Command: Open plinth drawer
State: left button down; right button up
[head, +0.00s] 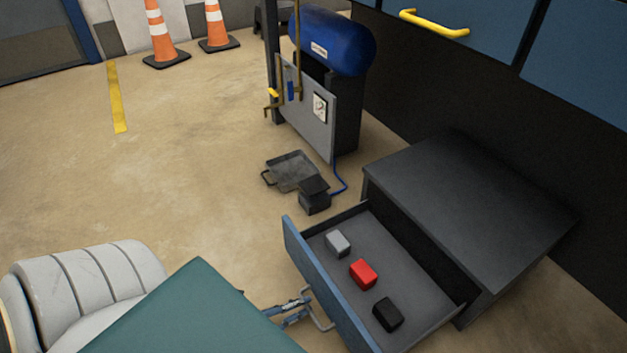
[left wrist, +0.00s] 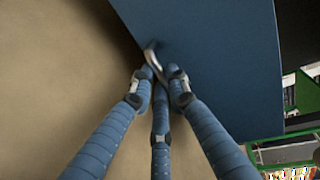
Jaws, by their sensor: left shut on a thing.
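The plinth drawer (head: 325,285) has a blue front and slides out of a dark low plinth (head: 470,205) at the right of the head view. It stands well open, with its inside showing. Its metal handle (head: 320,318) is on the outer face of the front. My left gripper (head: 292,308) is at the handle from the left, shut on it. In the left wrist view the blue drawer front (left wrist: 215,60) fills the upper right, and the gripper's fingers (left wrist: 158,78) close around the handle (left wrist: 151,55). My right gripper is not in view.
A grey block (head: 338,243), a red block (head: 363,274) and a black block (head: 387,314) lie in the drawer. A grey tray (head: 291,170) and a blue-tanked machine (head: 332,40) stand beyond. Two cones (head: 161,35) are far left. The floor left of the drawer is clear.

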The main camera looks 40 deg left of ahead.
pick_arm(q)
jog(key=shift+s+a, duration=0.15)
jog(key=shift+s, duration=0.3)
jog(key=c, duration=1.7)
grip_release()
jog(key=shift+o, duration=0.2)
jog(key=v, duration=1.2)
